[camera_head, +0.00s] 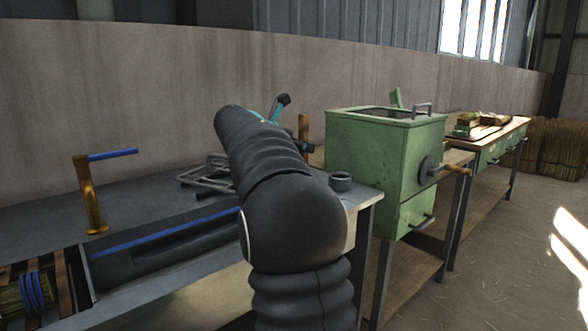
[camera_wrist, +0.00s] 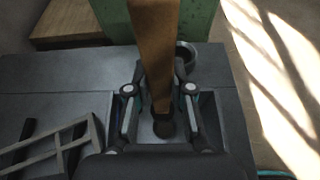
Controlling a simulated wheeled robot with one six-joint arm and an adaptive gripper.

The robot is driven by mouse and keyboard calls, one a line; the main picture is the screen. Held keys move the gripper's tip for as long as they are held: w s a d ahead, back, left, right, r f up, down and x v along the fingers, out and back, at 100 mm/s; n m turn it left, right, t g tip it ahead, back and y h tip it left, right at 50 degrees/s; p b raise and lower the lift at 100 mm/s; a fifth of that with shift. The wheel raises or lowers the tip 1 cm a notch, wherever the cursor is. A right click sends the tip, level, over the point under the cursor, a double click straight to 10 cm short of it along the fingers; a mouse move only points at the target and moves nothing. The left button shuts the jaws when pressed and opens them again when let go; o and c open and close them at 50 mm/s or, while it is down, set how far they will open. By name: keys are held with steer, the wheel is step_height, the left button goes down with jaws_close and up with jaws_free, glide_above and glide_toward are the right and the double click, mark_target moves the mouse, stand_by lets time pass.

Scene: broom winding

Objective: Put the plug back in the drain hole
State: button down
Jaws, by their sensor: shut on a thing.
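The plug, a brown wooden peg (camera_wrist: 156,50), stands between the fingers of my gripper (camera_wrist: 162,106) in the wrist view. My gripper is shut on it. In the head view the brown top of the peg (camera_head: 304,125) shows behind my arm, and most of the gripper is hidden. In the wrist view a dark round shape (camera_wrist: 163,128) lies at the peg's lower end, above a recessed pale grey basin (camera_wrist: 145,131). I cannot tell whether this shape is the peg's tip or the drain hole, nor whether the peg is inside it.
A grey cup (camera_head: 341,182) stands at the bench corner, close beyond the fingers. A metal rack (camera_head: 207,172) lies left of my arm. A green box machine (camera_head: 385,150) stands to the right. A brass post with a blue handle (camera_head: 90,195) stands at the left.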

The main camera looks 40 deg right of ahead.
steer(key=shift+f+b, duration=0.4)
steer(key=shift+f, duration=0.45)
steer(key=shift+s+d+f+b, duration=0.1)
steer(key=shift+s+f+b, duration=0.15)
steer(key=shift+b, duration=0.1)
step_height(320, 180, down, 5)
steer(key=b, duration=0.4)
steer(key=shift+w+r, duration=0.1)
steer(key=shift+f+b, duration=0.2)
steer(key=shift+b, duration=0.15)
step_height(320, 180, down, 5)
steer(key=b, duration=0.6)
steer(key=shift+f, duration=0.2)
steer(key=shift+a+r+p, duration=0.1)
steer(key=shift+a+p, duration=0.2)
steer(key=shift+p, duration=0.55)
